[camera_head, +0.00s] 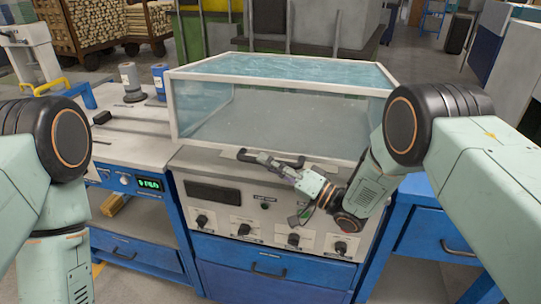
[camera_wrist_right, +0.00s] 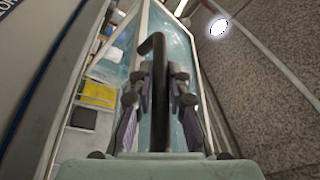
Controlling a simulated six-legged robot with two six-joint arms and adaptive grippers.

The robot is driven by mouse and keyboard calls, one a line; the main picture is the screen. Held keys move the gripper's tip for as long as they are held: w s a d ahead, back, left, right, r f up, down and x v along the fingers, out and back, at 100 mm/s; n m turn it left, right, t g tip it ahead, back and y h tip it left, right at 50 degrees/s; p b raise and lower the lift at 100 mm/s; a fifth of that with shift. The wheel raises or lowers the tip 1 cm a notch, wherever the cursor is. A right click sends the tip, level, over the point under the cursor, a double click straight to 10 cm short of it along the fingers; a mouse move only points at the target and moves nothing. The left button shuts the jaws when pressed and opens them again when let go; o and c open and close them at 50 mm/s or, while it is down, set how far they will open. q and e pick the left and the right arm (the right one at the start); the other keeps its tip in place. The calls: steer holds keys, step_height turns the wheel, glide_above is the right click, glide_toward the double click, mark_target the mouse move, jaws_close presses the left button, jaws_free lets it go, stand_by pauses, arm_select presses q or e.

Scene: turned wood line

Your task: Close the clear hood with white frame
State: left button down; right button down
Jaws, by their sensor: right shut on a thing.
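The clear hood with white frame (camera_head: 175,120) stands on top of the grey machine (camera_head: 215,175) in the head view. Its lower front edge lies close to the machine's top; I cannot tell whether a small gap is there. A black handle (camera_head: 289,163) sits at the middle of that edge. My right gripper (camera_head: 268,160) is at the handle and shut on it. In the right wrist view the handle (camera_wrist_right: 158,85) runs between the two fingers, with the hood's pane (camera_wrist_right: 178,45) behind. My left arm shows at the left, but its gripper is out of view.
The machine's front has knobs (camera_head: 244,229) and a blue drawer (camera_head: 268,264). To the left is a bench (camera_head: 135,140) with a grey and a blue container (camera_head: 160,80) and a small black object (camera_head: 102,117). Carts of logs (camera_head: 85,25) stand behind.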

steer(key=shift+w+d+f, duration=0.1)
steer(key=shift+d+f, duration=0.05)
steer(key=shift+f, duration=0.25)
steer(key=shift+r, duration=0.1)
steer(key=c, duration=1.7)
jaws_free()
steer(key=o, duration=0.4)
steer(key=shift+w, duration=0.1)
steer(key=shift+s, duration=0.2)
steer(key=v, duration=1.2)
